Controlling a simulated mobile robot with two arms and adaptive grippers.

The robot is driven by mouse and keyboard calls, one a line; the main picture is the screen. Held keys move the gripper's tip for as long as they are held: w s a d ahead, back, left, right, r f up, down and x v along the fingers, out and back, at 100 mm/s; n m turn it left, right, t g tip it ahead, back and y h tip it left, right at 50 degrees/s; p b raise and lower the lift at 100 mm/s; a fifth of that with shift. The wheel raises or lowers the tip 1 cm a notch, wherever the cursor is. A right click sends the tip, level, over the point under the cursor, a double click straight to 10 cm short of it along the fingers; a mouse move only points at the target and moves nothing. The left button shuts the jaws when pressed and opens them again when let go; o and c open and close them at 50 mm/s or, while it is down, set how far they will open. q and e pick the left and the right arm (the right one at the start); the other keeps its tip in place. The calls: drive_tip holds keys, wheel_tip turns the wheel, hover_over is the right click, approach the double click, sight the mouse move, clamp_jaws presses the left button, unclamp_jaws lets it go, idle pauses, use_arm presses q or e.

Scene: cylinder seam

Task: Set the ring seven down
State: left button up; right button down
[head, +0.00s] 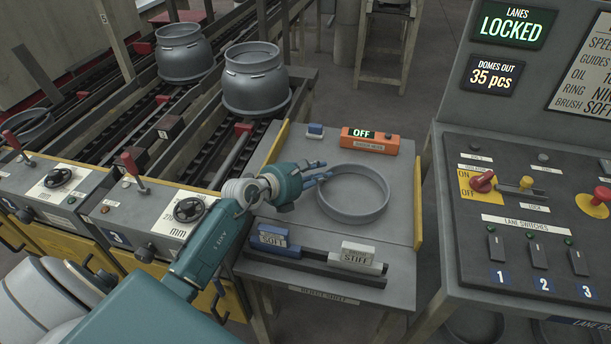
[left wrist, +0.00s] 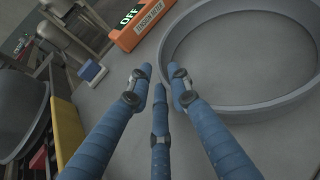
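A grey ring (head: 353,194) lies flat on the grey shelf top; no number is readable on it. It also shows in the left wrist view (left wrist: 235,120), at the upper right. My left gripper (head: 322,174) is at the ring's left edge. In the left wrist view its three blue fingers (left wrist: 160,82) stand apart, with gaps between the tips. I cannot tell whether any finger touches the ring. My right gripper is in neither view.
An orange tester (head: 370,141) reading OFF and a small blue block (head: 315,130) stand behind the ring. Blocks marked SOFT (head: 273,238) and STIFF (head: 358,257) sit in front. A switch console (head: 530,215) stands right; conveyor lanes with grey vessels (head: 255,80) lie left.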

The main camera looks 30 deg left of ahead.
use_arm(q)
drive_tip(key=v, duration=0.9)
drive_tip(key=shift+s, duration=0.1)
